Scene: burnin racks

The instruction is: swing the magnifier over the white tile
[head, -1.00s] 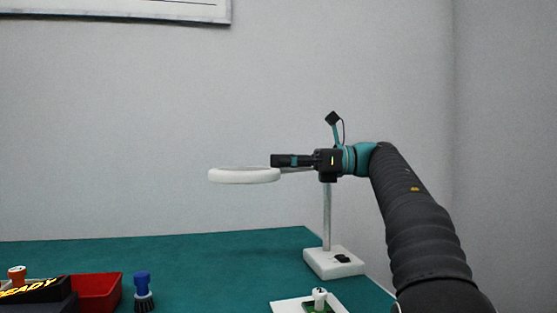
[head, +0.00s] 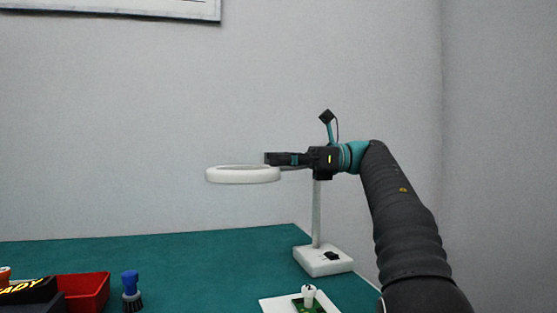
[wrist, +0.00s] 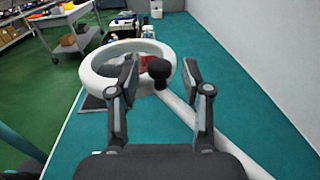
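The magnifier's white ring (head: 243,175) hangs level above the teal table, left of its upright post and white base (head: 322,261). In the wrist view its ring (wrist: 95,72) lies ahead, and its white arm runs to the lower right. A black knob (wrist: 158,70) on the ring's near side shows between my fingers. My gripper (wrist: 159,78) is open around the knob, with gaps on both sides; in the head view it (head: 270,159) is at the ring's right end. The white tile (head: 274,304) lies at the front right, bearing a green board (head: 311,306) with a white-topped part.
At the front left are a red bin (head: 90,291), a dark box with yellow lettering (head: 28,290) and a blue-handled brush (head: 131,290). A wall stands behind the table. The table's middle is clear.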

